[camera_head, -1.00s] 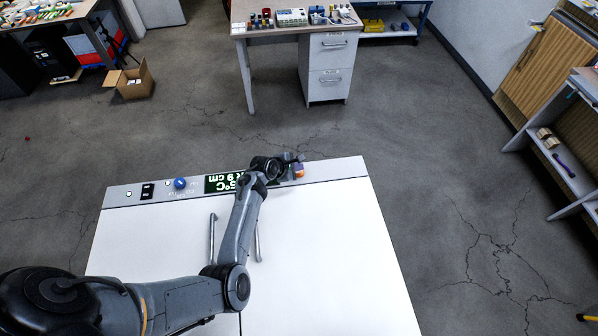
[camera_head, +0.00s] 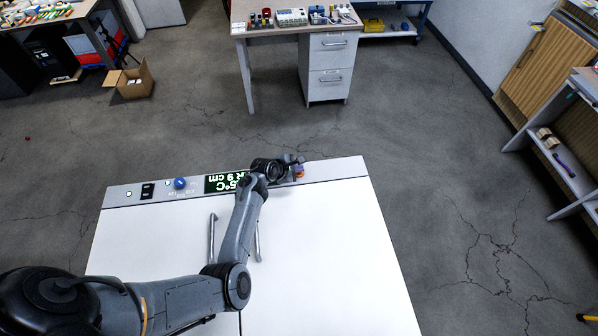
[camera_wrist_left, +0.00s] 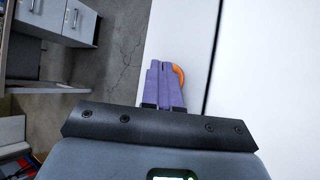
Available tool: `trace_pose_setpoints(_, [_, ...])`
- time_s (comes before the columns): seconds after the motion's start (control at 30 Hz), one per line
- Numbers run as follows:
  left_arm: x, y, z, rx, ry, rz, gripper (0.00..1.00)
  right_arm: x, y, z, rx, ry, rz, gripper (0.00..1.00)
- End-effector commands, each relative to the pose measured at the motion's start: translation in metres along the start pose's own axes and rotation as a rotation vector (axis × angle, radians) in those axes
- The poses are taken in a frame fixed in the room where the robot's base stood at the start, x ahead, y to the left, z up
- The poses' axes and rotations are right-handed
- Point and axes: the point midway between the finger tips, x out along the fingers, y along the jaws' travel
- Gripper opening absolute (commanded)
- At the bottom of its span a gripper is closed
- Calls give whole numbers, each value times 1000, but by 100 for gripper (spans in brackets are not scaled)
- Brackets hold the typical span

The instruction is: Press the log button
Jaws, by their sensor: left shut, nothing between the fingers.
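The orange log button (camera_head: 300,173) sits at the right part of the control strip along the cabinet's far edge. My left gripper (camera_head: 297,162) is at the button and covers part of it. In the left wrist view the purple fingers (camera_wrist_left: 163,68) are shut together and empty. The orange button (camera_wrist_left: 180,76) shows as a curved rim beside and behind the fingertips. I cannot tell whether the fingers touch it or whether it is pushed in. My right gripper is not in view.
The control strip also holds a green lit display (camera_head: 222,183), a blue knob (camera_head: 180,183) and a black switch (camera_head: 147,191). The white cabinet (camera_head: 330,250) has two long handles, partly behind my arm. A desk with drawers (camera_head: 328,75) stands beyond, across open floor.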

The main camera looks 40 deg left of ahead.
Motion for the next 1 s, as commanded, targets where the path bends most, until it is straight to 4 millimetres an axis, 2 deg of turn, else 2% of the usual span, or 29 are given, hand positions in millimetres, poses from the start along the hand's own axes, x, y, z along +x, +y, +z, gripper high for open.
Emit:
trace_pose_setpoints(0.77, [4, -3, -4, -1, 1, 0, 0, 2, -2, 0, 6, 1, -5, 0])
trace_pose_setpoints(1.0, [1, -1, -1, -2, 1, 0, 0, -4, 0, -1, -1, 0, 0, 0])
